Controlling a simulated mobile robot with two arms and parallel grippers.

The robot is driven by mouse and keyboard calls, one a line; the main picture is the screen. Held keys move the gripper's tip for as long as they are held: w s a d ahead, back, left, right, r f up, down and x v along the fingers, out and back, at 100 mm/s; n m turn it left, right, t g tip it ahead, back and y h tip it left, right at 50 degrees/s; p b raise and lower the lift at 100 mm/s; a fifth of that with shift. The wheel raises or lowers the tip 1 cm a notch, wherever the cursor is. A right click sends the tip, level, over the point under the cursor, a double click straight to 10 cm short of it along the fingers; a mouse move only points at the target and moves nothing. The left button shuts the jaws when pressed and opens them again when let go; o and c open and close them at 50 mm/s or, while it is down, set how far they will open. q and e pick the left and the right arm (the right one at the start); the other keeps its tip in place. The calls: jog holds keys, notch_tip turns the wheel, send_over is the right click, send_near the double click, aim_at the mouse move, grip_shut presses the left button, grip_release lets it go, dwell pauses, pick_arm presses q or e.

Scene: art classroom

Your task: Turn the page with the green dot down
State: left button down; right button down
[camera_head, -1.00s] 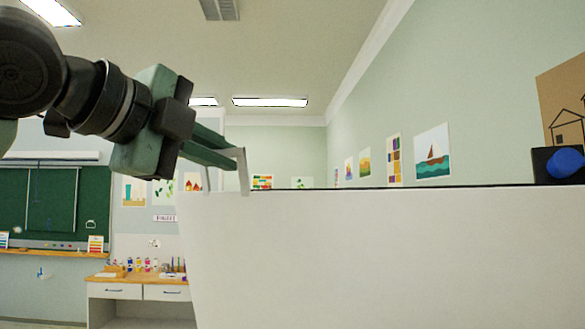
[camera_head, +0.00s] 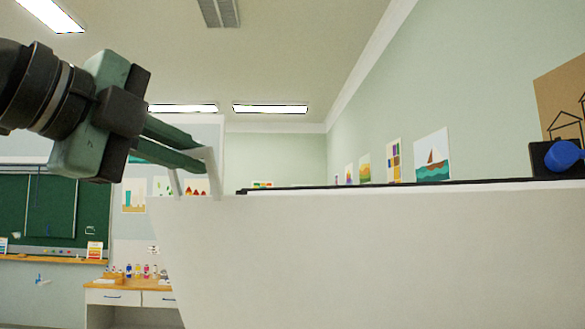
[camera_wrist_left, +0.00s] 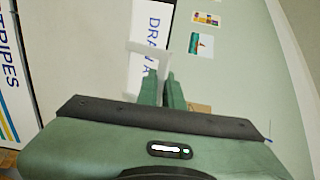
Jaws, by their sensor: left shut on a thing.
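A large white page (camera_head: 370,260) fills the lower right of the head view, showing a blank face. My left gripper (camera_head: 194,185) is at its upper left edge, shut on the page, with its pale fingertips at the sheet's top. In the left wrist view, the gripper (camera_wrist_left: 153,62) is beside a white sheet lettered "DRAW A" (camera_wrist_left: 146,45), partly hidden by the fingers. Another sheet lettered "STRIPES" (camera_wrist_left: 12,70) shows at the far left. No green dot is visible. My right gripper is out of view.
A black bar (camera_head: 400,185) runs along the top of the page, with a blue knob (camera_head: 563,156) at its right end. A green chalkboard (camera_head: 45,205) and a desk with paint bottles (camera_head: 135,285) stand well behind at left.

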pick_arm(q)
jog(key=shift+s+a+f+b, duration=0.25)
jog(key=shift+s+a+f, duration=0.2)
jog(key=shift+s, duration=0.25)
jog(key=shift+s+a+f+b, duration=0.2)
jog(key=shift+s+a+f, duration=0.25)
jog(key=shift+s, duration=0.2)
jog(key=s+a+f+b, duration=0.4)
jog(key=s, duration=0.2)
jog(key=shift+s+a+f, duration=0.2)
jog(key=shift+s+f, duration=0.1)
jog(key=s+a+f+b, duration=0.3)
jog(key=s+f+b, duration=0.2)
jog(key=f, duration=0.1)
jog(key=shift+s+a, duration=0.35)
jog(key=shift+a, duration=0.05)
dwell(0.3)
jog(key=shift+f, duration=0.1)
